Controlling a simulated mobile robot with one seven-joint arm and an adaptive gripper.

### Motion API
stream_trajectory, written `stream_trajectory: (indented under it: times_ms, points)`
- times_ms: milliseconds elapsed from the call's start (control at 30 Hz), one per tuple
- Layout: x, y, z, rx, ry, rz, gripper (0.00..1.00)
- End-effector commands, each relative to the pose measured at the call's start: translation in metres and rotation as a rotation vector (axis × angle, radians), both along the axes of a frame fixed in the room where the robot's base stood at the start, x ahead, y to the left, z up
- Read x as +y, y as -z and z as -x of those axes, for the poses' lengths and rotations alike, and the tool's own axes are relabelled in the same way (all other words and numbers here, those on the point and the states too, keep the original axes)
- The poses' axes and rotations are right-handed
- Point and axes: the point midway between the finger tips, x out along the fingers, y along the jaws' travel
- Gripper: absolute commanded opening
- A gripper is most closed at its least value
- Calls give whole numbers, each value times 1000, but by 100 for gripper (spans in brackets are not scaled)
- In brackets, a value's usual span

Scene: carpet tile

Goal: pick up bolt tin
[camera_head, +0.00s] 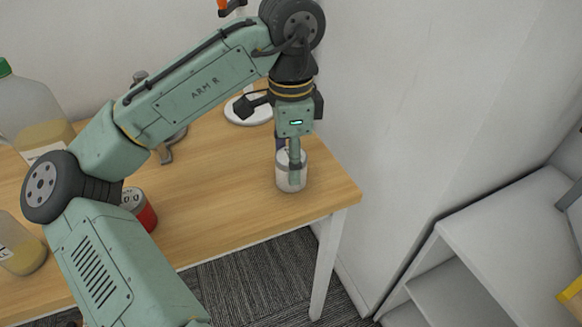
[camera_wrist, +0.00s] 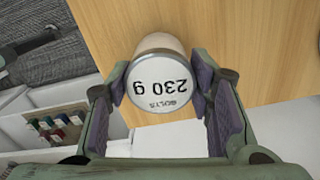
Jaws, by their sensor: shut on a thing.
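The bolt tin (camera_head: 291,179) is a small pale cylinder near the right end of the wooden table in the head view. In the wrist view the tin (camera_wrist: 157,82) shows its white lid, printed "BOLTS" and "230 g". My gripper (camera_head: 291,165) comes down on it from above. In the wrist view the purple-padded fingers of my gripper (camera_wrist: 161,92) are on both sides of the tin, shut on it. I cannot tell whether the tin's base touches the table.
The wooden table (camera_head: 225,215) has bare room around the tin; its right edge is close. A red tin (camera_head: 147,215) and a large bottle (camera_head: 32,112) stand to the left. A white round base (camera_head: 243,112) stands behind. A white shelf unit (camera_head: 500,235) is at the right.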

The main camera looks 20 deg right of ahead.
Motion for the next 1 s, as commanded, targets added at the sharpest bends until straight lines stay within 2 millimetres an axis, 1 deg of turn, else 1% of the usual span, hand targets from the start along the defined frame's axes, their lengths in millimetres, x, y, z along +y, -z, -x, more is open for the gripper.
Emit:
stream_trajectory:
  times_ms: [33,67,400,667,767,867,1000]
  points:
    - [0,0,0,0,0,0,37]
    - [0,0,0,0,0,0,35]
    - [0,0,0,0,0,0,12]
    - [0,-1,0,0,0,0,12]
    - [0,-5,0,-1,-1,-1,12]
    - [0,-13,-1,-2,-2,-1,12]
    - [0,-31,-1,-4,-3,0,12]
